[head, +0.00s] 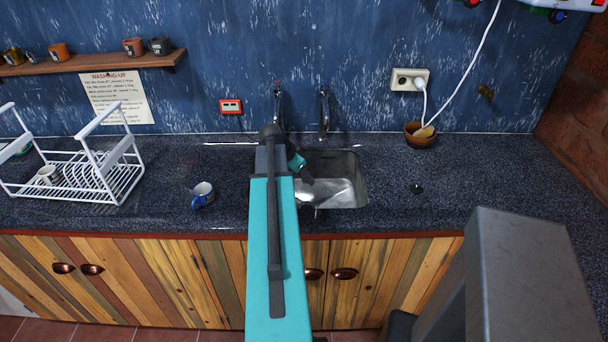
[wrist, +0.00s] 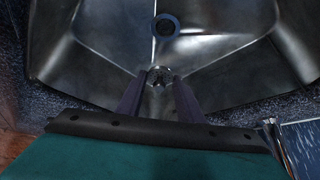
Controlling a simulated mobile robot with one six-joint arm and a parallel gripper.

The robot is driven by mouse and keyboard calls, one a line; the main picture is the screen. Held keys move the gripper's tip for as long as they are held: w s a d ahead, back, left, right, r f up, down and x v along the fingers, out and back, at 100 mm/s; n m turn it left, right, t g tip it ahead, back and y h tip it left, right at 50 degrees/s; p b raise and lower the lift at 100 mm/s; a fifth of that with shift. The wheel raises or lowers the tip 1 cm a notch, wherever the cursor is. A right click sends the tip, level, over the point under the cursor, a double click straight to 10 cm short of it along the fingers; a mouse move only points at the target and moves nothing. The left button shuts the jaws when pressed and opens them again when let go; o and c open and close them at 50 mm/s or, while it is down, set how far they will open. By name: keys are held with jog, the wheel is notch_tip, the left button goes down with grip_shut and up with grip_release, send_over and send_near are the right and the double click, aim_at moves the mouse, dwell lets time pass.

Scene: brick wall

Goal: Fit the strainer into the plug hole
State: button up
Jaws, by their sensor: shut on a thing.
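The metal sink (head: 345,165) is set into the dark speckled worktop, and its basin also fills the upper part of the wrist view (wrist: 230,60). My gripper (wrist: 158,84) is shut on the strainer (wrist: 159,75), a small round metal piece between the fingertips. In the wrist view the strainer shows below the plug hole and apart from it. In the head view my gripper (head: 306,180) is over the left part of the sink; the strainer cannot be made out there.
Two taps (head: 325,112) stand behind the sink. A small dark object (head: 416,188) and a brown bowl (head: 418,138) are to the right. Much of the right worktop is clear.

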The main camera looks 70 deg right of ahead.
jog(key=shift+f+b, duration=3.65)
jog(key=shift+f, duration=2.8)
jog(key=shift+w+f, duration=0.1)
jog(key=shift+w, duration=0.05)
jog(key=shift+f+b, duration=0.45)
jog(key=shift+b, duration=0.3)
